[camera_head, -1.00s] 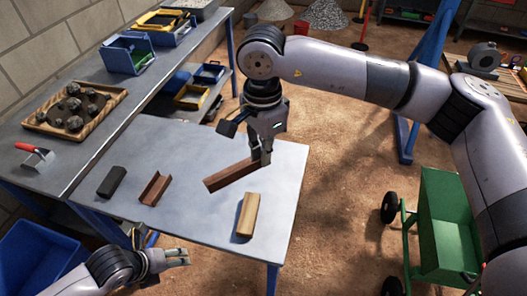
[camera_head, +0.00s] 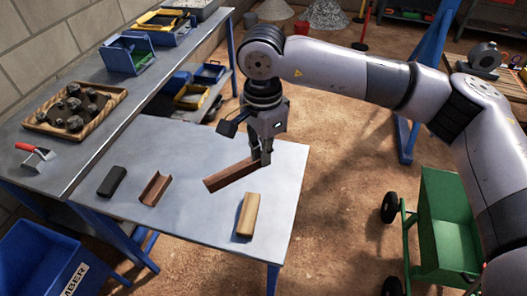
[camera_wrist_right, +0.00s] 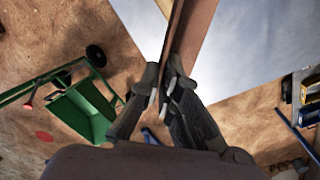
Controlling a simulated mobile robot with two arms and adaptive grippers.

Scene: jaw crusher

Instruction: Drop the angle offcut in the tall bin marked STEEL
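A rust-brown angle offcut (camera_head: 230,176) is in my right gripper (camera_head: 262,157), tilted over the pale work table (camera_head: 190,140). The fingers are shut on its right end. In the right wrist view the same angle offcut (camera_wrist_right: 193,35) runs up from between the fingertips (camera_wrist_right: 172,78). I cannot tell how far it is above the table. My left gripper is out of view. No bin with a readable STEEL mark shows. A blue bin (camera_head: 35,255) at lower left has a partly cut-off label ending in "MBER".
On the table lie a dark block (camera_head: 112,181), a rusty channel piece (camera_head: 155,188) and a light wood block (camera_head: 248,215). A side bench (camera_head: 75,130) holds a wooden tray of rocks (camera_head: 75,110) and a red-handled trowel (camera_head: 36,154). A green cart (camera_head: 445,225) stands right.

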